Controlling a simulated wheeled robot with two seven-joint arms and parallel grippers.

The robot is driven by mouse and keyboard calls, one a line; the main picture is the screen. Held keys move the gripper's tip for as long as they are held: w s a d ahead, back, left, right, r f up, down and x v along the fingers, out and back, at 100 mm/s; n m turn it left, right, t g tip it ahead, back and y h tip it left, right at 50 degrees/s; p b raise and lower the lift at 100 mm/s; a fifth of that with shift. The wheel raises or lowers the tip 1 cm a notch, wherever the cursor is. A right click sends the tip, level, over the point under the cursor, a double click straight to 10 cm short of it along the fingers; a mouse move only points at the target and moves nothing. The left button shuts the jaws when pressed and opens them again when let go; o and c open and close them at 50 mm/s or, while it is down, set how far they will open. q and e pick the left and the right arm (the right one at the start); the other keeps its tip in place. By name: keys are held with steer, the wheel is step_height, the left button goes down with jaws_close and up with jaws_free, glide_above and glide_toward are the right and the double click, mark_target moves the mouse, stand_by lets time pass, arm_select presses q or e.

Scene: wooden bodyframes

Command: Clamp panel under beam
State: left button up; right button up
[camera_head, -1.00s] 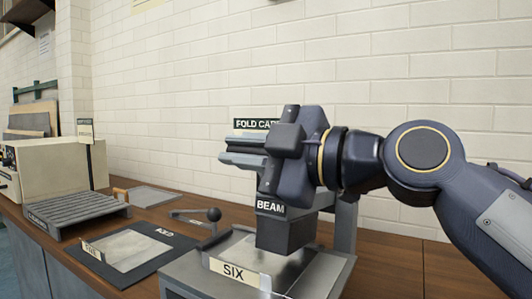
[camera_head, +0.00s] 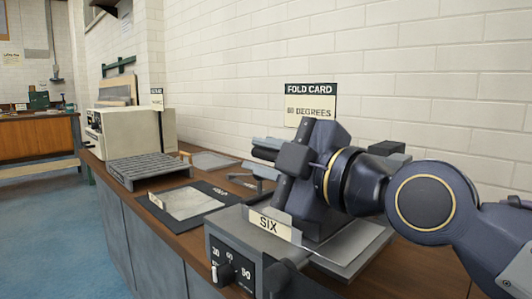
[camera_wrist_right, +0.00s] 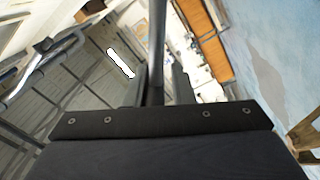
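The grey panel (camera_head: 362,252) lies flat on the bed of the bench folder, and its edge shows at the right of the bed. The dark beam (camera_head: 318,222) stands over it, mostly hidden behind my right gripper; I cannot tell whether they touch. My right gripper (camera_head: 264,149) is above the beam in the head view, with its fingers pointing left. In the right wrist view a dark rod (camera_wrist_right: 157,45) runs up between the two fingers (camera_wrist_right: 158,88); I cannot tell whether they grip it. My left gripper is not in view.
A "SIX" card (camera_head: 270,225) stands at the bed's front, above an angle dial (camera_head: 224,272). A dark mat (camera_head: 190,200) with a pale sheet, a slatted rack (camera_head: 147,168) and a beige machine (camera_head: 130,130) are to the left. A "FOLD CARD" sign (camera_head: 310,100) is behind.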

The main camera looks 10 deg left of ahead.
steer(key=o, duration=0.3)
steer(key=shift+f, duration=0.6)
steer(key=shift+o, duration=0.2)
steer(key=shift+r, duration=0.1)
steer(key=shift+r, duration=0.1)
steer(key=b+v, duration=0.2)
steer(key=v, duration=0.5)
steer(key=shift+s+d, duration=0.25)
steer(key=shift+d, duration=0.05)
